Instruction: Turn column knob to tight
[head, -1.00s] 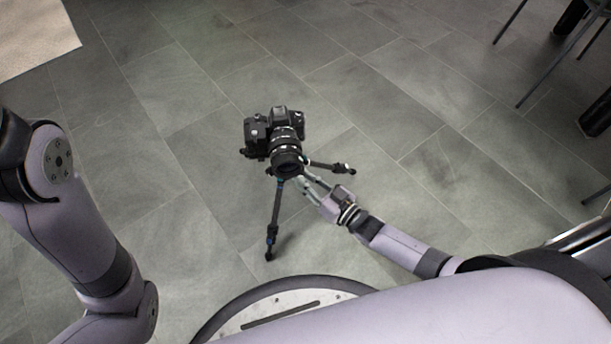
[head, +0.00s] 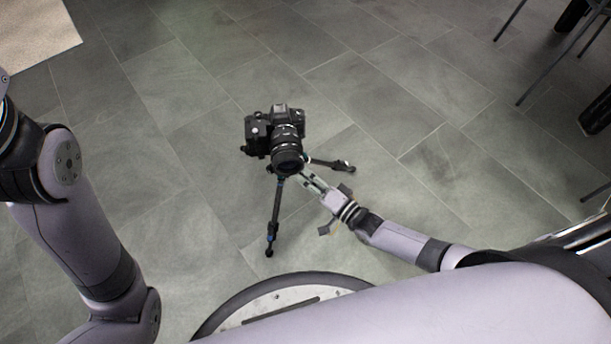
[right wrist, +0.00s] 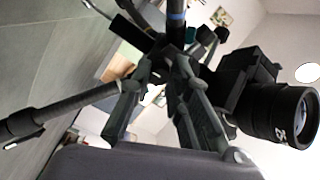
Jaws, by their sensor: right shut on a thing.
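A black camera (head: 282,130) with a long lens stands on a small dark tripod (head: 274,215) on the floor. In the right wrist view the camera (right wrist: 280,108) is at the right and a tripod leg (right wrist: 65,103) runs out to the left. My right gripper (head: 306,177) reaches in from the lower right, below the lens, to the tripod's column. In the right wrist view its fingers (right wrist: 160,68) are closed in on the column knob beside the hub; the knob is mostly hidden between the tips. My left arm shows at the left, its gripper outside the view.
The tiled floor (head: 180,200) around the tripod is clear. Another tripod leg (head: 332,164) spreads right, close to my right gripper. Thin dark furniture legs (head: 548,75) stand at the upper right, and a beige rug (head: 35,35) lies at the upper left.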

